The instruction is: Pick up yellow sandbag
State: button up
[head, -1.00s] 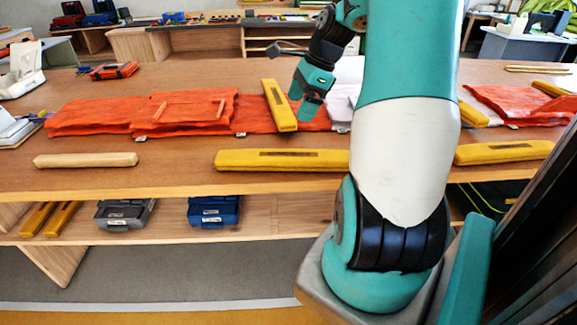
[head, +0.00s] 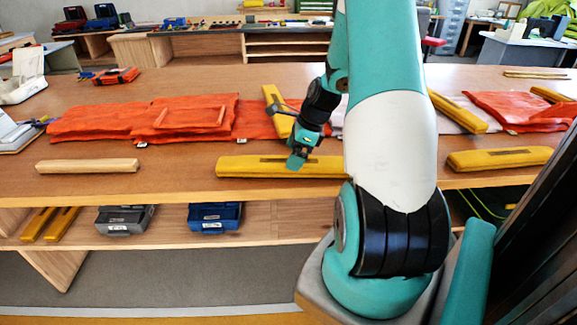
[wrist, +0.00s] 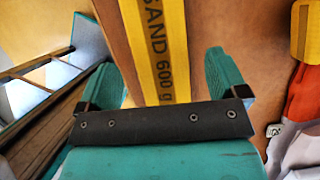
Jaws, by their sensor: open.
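A long yellow sandbag (head: 262,167) lies along the front edge of the wooden table, just below my gripper. My gripper (head: 297,161) is open, over the middle of this sandbag in the head view. In the wrist view the sandbag (wrist: 160,50), printed "SAND 600 g", lies between the two open green fingers (wrist: 161,78). The dark gripper bar hides its nearer part. I cannot tell whether the fingers touch it. Other yellow sandbags lie at the right front (head: 500,159), on the cloth behind my gripper (head: 279,112), and right of my arm (head: 457,112).
Orange cloths (head: 150,118) cover the table's middle left, and another orange cloth (head: 510,108) lies at the right. A pale wooden bar (head: 88,166) lies at the front left. A lower shelf holds grey (head: 124,219) and blue (head: 215,217) boxes.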

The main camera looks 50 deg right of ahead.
jog(key=x, duration=0.4)
jog(key=shift+s+f+p, duration=0.1)
jog(key=shift+p, duration=0.25)
jog(key=c, duration=1.3)
jog(key=shift+c, duration=0.5)
